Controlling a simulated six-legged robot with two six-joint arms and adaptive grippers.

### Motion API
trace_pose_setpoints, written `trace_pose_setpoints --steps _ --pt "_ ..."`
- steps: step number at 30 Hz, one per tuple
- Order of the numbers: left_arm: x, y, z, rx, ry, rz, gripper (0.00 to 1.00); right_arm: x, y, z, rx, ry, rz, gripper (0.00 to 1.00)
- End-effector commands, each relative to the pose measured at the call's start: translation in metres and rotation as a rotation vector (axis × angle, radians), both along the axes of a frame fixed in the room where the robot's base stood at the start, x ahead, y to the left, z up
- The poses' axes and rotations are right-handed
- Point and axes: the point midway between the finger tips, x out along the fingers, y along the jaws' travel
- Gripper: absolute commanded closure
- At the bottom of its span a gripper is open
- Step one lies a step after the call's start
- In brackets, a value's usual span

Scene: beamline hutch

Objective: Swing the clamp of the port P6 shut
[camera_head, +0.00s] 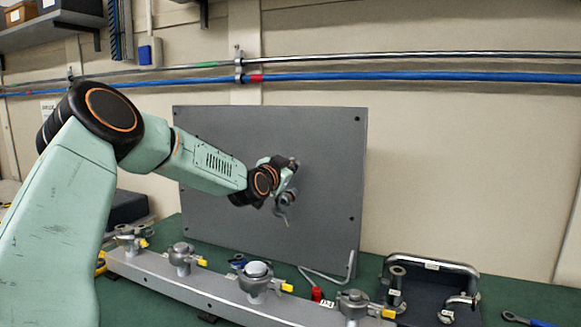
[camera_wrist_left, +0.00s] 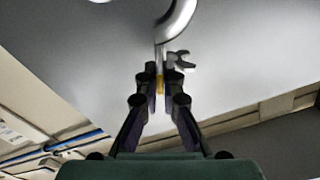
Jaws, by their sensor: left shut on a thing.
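My left gripper (camera_head: 284,197) is in front of the upright grey panel (camera_head: 325,160), and my wrist hides most of the metal fitting there. In the left wrist view my left gripper (camera_wrist_left: 160,82) is shut on a narrow clamp handle with a yellow tip (camera_wrist_left: 160,84). A curved silver metal part (camera_wrist_left: 178,20) lies just beyond the fingertips, with a small fork-shaped piece (camera_wrist_left: 180,60) to the right of them. No P6 label is readable, and I cannot tell how far the clamp is swung. My right gripper is not in view.
A grey rail (camera_head: 215,291) with several capped ports and yellow-tipped clamps runs along the green bench below the panel. A dark tray with a metal handle (camera_head: 435,265) stands at the right. A blue wrench (camera_head: 528,319) lies at the far right. Blue pipe (camera_head: 400,76) crosses the wall.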

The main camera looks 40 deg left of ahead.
Motion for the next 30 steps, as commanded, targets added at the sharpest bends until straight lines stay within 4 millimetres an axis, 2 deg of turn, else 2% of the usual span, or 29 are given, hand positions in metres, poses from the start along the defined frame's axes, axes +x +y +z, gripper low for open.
trace_pose_setpoints --steps 20,30 --pt "0.000 0.000 -0.002 0.001 0.004 0.000 1.00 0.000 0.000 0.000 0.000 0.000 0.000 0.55" --pt "0.004 -0.012 -0.007 0.116 0.045 -0.002 1.00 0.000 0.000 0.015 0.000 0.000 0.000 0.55"
